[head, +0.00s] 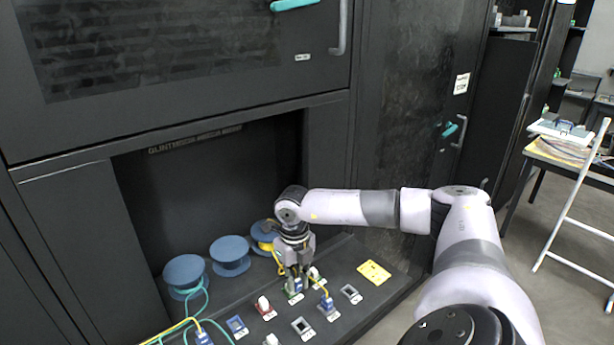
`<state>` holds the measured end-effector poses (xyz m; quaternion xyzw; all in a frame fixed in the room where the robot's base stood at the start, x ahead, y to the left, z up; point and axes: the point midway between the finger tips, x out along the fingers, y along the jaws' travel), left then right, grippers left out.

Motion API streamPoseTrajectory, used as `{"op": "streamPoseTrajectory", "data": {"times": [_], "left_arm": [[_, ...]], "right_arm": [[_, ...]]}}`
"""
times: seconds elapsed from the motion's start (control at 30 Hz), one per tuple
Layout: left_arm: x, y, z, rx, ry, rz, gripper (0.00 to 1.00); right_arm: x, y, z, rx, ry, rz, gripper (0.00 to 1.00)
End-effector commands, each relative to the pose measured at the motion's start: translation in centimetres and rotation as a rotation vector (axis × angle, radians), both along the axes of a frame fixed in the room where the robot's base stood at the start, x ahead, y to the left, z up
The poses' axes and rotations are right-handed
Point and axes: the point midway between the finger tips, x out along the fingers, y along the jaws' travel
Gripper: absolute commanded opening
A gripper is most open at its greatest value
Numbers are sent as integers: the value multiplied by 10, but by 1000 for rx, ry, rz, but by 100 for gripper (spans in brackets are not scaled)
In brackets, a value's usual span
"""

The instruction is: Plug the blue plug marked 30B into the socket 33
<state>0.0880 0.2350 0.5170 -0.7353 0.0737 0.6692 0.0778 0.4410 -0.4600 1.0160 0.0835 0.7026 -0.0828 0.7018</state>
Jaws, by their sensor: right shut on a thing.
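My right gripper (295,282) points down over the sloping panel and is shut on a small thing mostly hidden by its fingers. A green-framed part (294,296) shows just below the fingertips; I cannot tell whether the held thing touches it. A blue plug (327,304) with a yellow cable stands on the panel just right of the gripper. Another blue plug (203,338) with a yellow cable is at the lower left edge. The 30B and 33 markings are too small to read, so I cannot tell which plug or socket is which. My left gripper is not in view.
The dark panel (335,268) also carries a blue-framed socket (237,326), grey-framed sockets (302,327) (350,293), a red-and-white part (264,307) and a yellow label plate (374,272). Blue cable spools (230,254) stand behind, left of my arm. Loose cables cross the lower left.

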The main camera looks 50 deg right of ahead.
Motion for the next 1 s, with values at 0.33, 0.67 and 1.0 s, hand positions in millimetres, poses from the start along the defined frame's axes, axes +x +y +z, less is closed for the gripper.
{"op": "streamPoseTrajectory", "data": {"times": [0.33, 0.67, 1.0], "left_arm": [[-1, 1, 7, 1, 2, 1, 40], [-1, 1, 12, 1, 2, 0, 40], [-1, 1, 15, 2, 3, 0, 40]], "right_arm": [[20, 30, 1, 1, -1, 1, 0], [38, 58, 1, 1, -1, 2, 0], [56, 86, 1, 0, -1, 1, 0]]}}
